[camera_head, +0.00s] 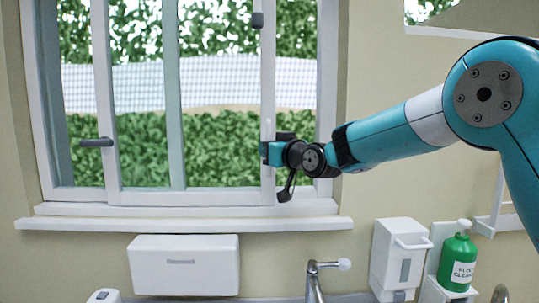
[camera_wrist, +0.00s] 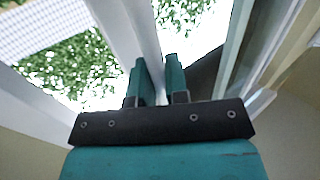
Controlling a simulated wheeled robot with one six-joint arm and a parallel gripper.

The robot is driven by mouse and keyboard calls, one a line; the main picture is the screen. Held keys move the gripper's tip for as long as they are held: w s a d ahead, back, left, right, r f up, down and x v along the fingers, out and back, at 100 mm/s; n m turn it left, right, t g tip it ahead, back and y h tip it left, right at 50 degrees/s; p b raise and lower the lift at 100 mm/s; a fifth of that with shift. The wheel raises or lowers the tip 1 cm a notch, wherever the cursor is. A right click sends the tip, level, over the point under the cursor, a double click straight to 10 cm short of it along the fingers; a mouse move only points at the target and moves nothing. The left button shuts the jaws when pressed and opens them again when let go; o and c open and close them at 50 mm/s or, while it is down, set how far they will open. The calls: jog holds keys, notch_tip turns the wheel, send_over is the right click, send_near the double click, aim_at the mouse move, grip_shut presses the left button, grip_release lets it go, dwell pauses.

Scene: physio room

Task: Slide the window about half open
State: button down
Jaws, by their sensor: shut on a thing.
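The window (camera_head: 190,198) is white-framed, with a white sash whose left upright (camera_head: 106,100) carries a dark grey handle (camera_head: 96,142). The sash's right upright (camera_head: 267,80) stands short of the right side of the frame, with a glazed strip between them. A greyer upright (camera_head: 172,90) stands between these two. My gripper (camera_head: 266,153) is at the right upright, low on it. In the wrist view, its teal fingers (camera_wrist: 157,82) are shut on the white upright (camera_wrist: 148,35), one on each side. The exact contact is partly hidden.
A sill (camera_head: 180,224) juts out below the window. Under it are a white box (camera_head: 185,265), a tap (camera_head: 314,280), a white dispenser (camera_head: 398,255) and a green bottle (camera_head: 458,260). A small dark fitting (camera_head: 257,20) is high on the right upright.

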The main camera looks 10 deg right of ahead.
jog(key=shift+a, duration=0.15)
jog(key=c, duration=1.1)
grip_release()
jog(key=shift+c, duration=0.2)
jog(key=shift+s+d+f, duration=0.1)
jog(key=shift+s+d, duration=0.1)
jog(key=shift+s, duration=0.05)
jog(key=b+v, duration=0.8)
jog(key=v, duration=0.8)
jog(key=shift+s+d, duration=0.2)
jog(key=shift+s, duration=0.15)
